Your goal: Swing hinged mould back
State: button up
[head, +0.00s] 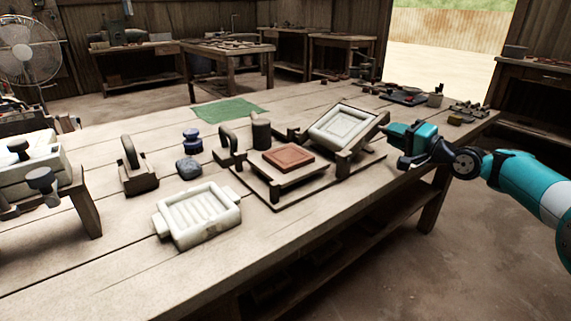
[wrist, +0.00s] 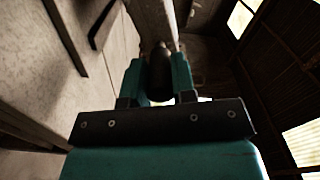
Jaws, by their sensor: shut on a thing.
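The hinged mould (head: 343,126) is a wooden frame with a pale square panel. It is tilted up on the right part of the press base (head: 290,200), with its right edge raised. My gripper (head: 389,133) is at that raised edge, shut on a dark handle. In the wrist view, the teal fingers of my gripper (wrist: 160,78) close on either side of the dark handle (wrist: 160,56). A reddish-brown tile (head: 288,157) lies flat on the press bed, left of the mould and uncovered. The hinge itself is hard to make out.
A pale ribbed tray (head: 198,215) lies left of the press. A wooden block with a handle (head: 136,170), a dark blue knob (head: 192,140) and a grey lump (head: 189,168) stand nearby. A green cloth (head: 229,110) lies behind. The front tabletop is clear.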

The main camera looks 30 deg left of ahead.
aim_at(390, 169)
jog(key=shift+a+f+b, duration=0.25)
jog(key=shift+f+b, duration=0.05)
jog(key=shift+f, duration=0.45)
notch_tip(390, 169, down, 5)
jog(key=b, duration=0.4)
jog(key=shift+w+d+r, duration=0.1)
jog(key=shift+r, duration=0.1)
jog(key=o, duration=0.6)
jog(key=shift+w+d+f, duration=0.1)
jog(key=shift+d+f, duration=0.1)
jog(key=shift+f, duration=0.1)
jog(key=shift+d+r+p, duration=0.2)
jog(key=shift+d+p, duration=0.1)
jog(key=shift+p, duration=0.15)
jog(key=shift+p+v, duration=2.6)
jog(key=shift+v, duration=1.05)
jog(key=shift+r, duration=0.2)
